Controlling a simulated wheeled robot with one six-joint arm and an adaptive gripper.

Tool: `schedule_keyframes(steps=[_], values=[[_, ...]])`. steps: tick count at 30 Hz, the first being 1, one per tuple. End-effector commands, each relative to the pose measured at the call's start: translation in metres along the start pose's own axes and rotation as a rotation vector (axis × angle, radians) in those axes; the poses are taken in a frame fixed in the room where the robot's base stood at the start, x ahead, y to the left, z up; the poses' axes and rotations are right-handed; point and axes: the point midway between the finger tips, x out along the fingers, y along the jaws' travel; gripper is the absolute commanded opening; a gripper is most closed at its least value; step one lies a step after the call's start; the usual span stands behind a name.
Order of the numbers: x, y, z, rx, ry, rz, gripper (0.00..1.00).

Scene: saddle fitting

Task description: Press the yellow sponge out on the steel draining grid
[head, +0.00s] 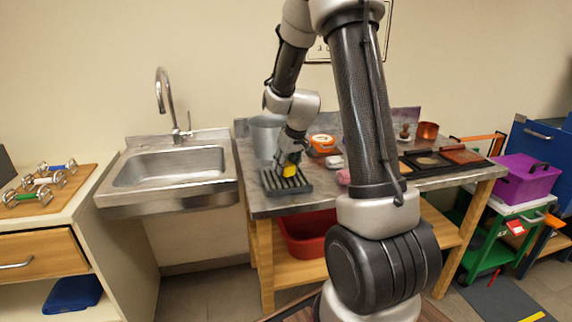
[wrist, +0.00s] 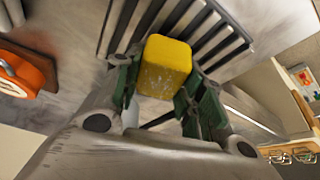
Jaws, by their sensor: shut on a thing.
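The yellow sponge (wrist: 166,66) is between the fingers of my gripper (wrist: 158,88) in the wrist view. My gripper is shut on it. In the head view the sponge (head: 289,170) is a small yellow block under my gripper (head: 288,163), over the draining grid (head: 287,182). The grid is a dark slatted frame near the left front of the grey worktop. In the wrist view the grid's bars (wrist: 218,40) lie behind the sponge. I cannot tell whether the sponge touches the bars.
A grey bucket (head: 265,135) stands behind the grid. An orange object (head: 323,143) and a pink one (head: 343,177) are to its right. A steel sink (head: 170,168) is at the left. A red tub (head: 308,235) sits on the shelf below.

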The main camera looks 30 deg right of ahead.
Motion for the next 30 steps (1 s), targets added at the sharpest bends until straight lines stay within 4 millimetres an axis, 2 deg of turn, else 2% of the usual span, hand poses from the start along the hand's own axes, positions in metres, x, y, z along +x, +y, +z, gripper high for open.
schedule_keyframes(steps=[30], values=[[0.0093, 0.0000, 0.0037, -0.001, 0.000, 0.000, 0.20]])
